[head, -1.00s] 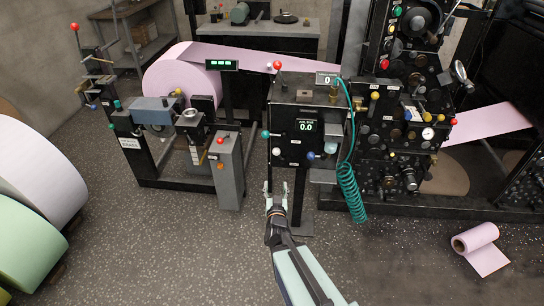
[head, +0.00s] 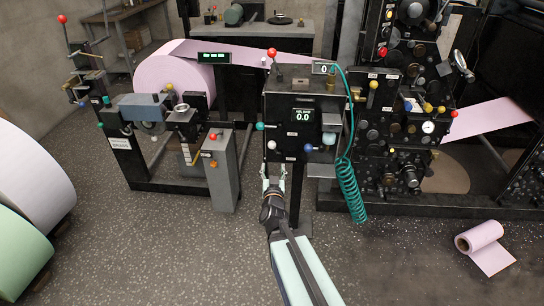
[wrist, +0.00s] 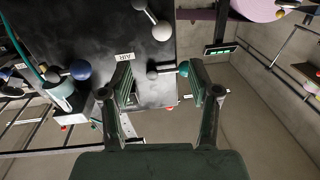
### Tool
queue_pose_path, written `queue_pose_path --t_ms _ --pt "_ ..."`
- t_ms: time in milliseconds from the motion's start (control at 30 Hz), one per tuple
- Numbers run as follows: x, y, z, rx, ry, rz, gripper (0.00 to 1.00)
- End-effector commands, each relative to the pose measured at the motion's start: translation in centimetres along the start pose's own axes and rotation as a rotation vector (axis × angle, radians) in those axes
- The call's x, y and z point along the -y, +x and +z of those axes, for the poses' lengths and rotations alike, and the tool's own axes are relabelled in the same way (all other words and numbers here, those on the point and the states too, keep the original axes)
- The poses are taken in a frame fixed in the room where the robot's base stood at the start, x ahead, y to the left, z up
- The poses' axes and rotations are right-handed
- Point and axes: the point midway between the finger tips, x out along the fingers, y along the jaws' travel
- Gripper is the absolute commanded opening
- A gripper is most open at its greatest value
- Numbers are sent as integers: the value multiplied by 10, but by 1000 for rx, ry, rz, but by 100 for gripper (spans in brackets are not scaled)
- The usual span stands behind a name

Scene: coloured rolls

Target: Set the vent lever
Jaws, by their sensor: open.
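A black control box (head: 290,112) with a lit display stands in the middle of the head view. It carries levers with a teal ball (head: 260,127), a white ball (head: 271,145) and a blue ball (head: 308,148). I cannot read which label marks the vent lever. My gripper (head: 273,178) is open and empty, just below the box's lower left. In the wrist view, the teal ball (wrist: 183,69) appears between the spread fingers of my gripper (wrist: 162,82), apart from them. The white ball (wrist: 162,31) and blue ball (wrist: 80,69) show there too.
A red-ball lever (head: 271,54) rises from the box top. A coiled teal hose (head: 348,188) hangs at its right. A grey post (head: 219,178) and a pink roll (head: 165,80) stand left. The black press (head: 405,130) is right. A small pink roll (head: 482,240) lies on open floor.

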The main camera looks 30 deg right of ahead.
Motion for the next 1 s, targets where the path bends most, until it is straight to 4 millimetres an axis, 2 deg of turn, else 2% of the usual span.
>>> queue_pose_path --t_ms 33,300,367,700,1000 --pt "0 2 6 -2 2 -1 62" --pt "2 9 5 -5 3 -12 62" --pt "3 24 -1 -4 2 -11 62" --pt "3 84 -1 -3 2 -11 62" --pt "3 120 -1 -2 2 -11 62"
